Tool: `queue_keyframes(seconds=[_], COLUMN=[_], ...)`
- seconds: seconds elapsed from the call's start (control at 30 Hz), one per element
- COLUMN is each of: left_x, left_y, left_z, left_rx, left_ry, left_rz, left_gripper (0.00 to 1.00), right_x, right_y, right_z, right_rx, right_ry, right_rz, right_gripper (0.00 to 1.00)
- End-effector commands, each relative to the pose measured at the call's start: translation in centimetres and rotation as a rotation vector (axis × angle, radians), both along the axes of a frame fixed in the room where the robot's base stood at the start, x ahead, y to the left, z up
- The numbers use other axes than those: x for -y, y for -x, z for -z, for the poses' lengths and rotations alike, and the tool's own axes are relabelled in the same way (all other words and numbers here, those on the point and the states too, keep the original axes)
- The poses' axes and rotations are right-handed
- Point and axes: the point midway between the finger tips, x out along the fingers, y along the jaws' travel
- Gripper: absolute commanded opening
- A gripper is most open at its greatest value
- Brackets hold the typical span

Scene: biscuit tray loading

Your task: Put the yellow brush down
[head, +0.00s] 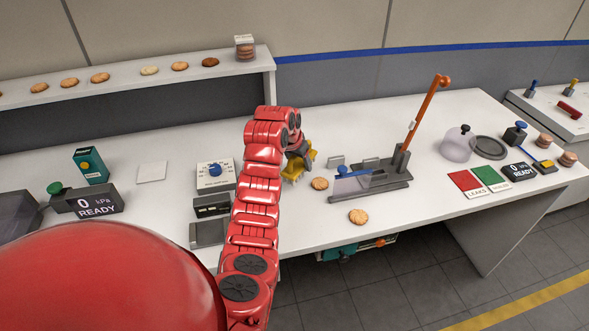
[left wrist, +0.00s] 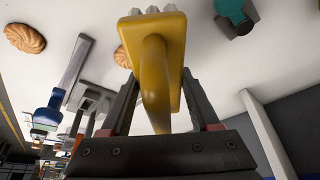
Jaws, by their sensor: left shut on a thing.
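My left gripper (head: 299,153) is over the middle of the white table, at the end of my red arm. It is shut on the yellow brush (head: 291,171). In the left wrist view the yellow brush (left wrist: 152,30) shows a curved handle between the two dark fingers and a flat block with pale bristles at the top edge. In the head view the gripper and arm hide part of the brush. I cannot tell whether the bristles touch the table. My right gripper is not in view.
Two biscuits (head: 320,184) (head: 358,217) and a grey lever press (head: 370,181) are just right of the brush. The white table (head: 300,212) has clear room in front of the brush.

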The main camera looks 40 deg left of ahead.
Motion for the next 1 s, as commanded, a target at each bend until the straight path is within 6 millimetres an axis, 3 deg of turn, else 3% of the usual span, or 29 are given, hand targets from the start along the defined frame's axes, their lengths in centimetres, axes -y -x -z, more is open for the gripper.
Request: queue_keyframes(seconds=[0.03, 0.47, 0.83, 0.87, 1.0], left_x=[0.1, 0.1, 0.0, 0.0, 0.0], left_y=[0.1, 0.1, 0.0, 0.0, 0.0], left_z=[0.6, 6.5, 7.2, 7.1, 7.0], left_rx=[-0.005, -0.002, 0.003, 0.003, 0.002], left_ry=[0.003, 0.001, -0.001, -0.001, -0.001], left_rz=[0.000, 0.000, 0.001, 0.001, 0.000], left_gripper=[0.01, 0.01, 0.01, 0.67, 0.92], right_x=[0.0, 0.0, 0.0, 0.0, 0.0], right_y=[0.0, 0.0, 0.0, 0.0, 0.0], right_z=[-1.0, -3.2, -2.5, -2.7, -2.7], right_rx=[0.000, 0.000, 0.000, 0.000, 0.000], right_ry=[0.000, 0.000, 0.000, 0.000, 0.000], right_rz=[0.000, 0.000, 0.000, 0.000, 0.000], right_gripper=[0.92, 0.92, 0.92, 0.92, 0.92])
